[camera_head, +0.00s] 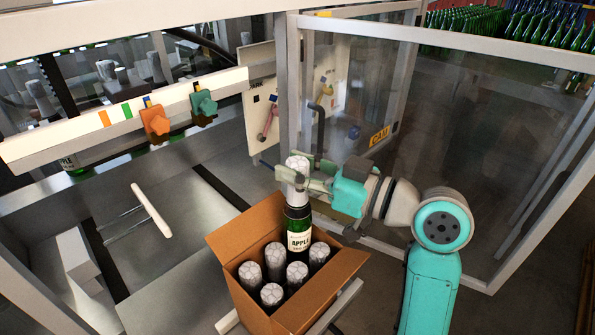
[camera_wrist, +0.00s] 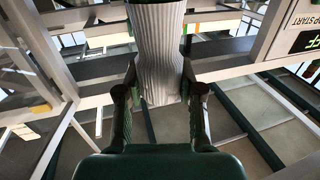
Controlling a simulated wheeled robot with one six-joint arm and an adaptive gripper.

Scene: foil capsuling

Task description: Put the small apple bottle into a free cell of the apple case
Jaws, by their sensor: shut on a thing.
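The small apple bottle (camera_head: 298,222) is dark green with a white APPLE label and a silver-white foil capsule on its neck. My gripper (camera_head: 300,182) is shut on the foil-covered neck and holds the bottle about upright. In the wrist view the pale pleated foil (camera_wrist: 160,50) stands between the two fingers of my gripper (camera_wrist: 160,82). The apple case (camera_head: 338,287) is an open brown cardboard box below. The bottle's lower part is over or inside the far side of the case; its base is hidden behind foil tops, so its depth cannot be told.
Several foil-topped bottles (camera_head: 271,295) stand in the case close around the held bottle. The case's flaps stand up at its sides. A clear-panelled metal frame (camera_head: 375,20) is behind my arm.

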